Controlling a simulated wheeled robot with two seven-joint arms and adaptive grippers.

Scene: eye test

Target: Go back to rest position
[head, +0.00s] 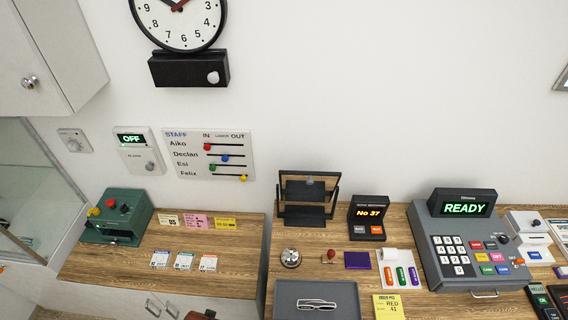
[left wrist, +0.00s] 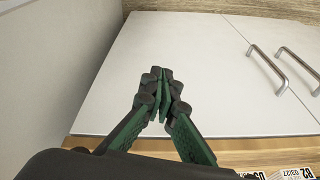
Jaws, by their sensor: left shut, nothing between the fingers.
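My left gripper (left wrist: 161,76) shows in the left wrist view, with dark links and green pads. Its fingertips are together and nothing is between them. It is in front of a white cabinet front (left wrist: 200,60), apart from the metal handles (left wrist: 268,70) to its right. In the head view a small dark shape at the bottom edge may be part of this gripper; I cannot be sure. My right gripper is in neither view.
In the head view a wooden counter (head: 225,255) holds a green device (head: 118,217), small cards, a bell (head: 290,257), a grey tray (head: 345,290) and a cash register (head: 465,240) reading READY. A glass-sided cabinet (head: 30,190) stands at left.

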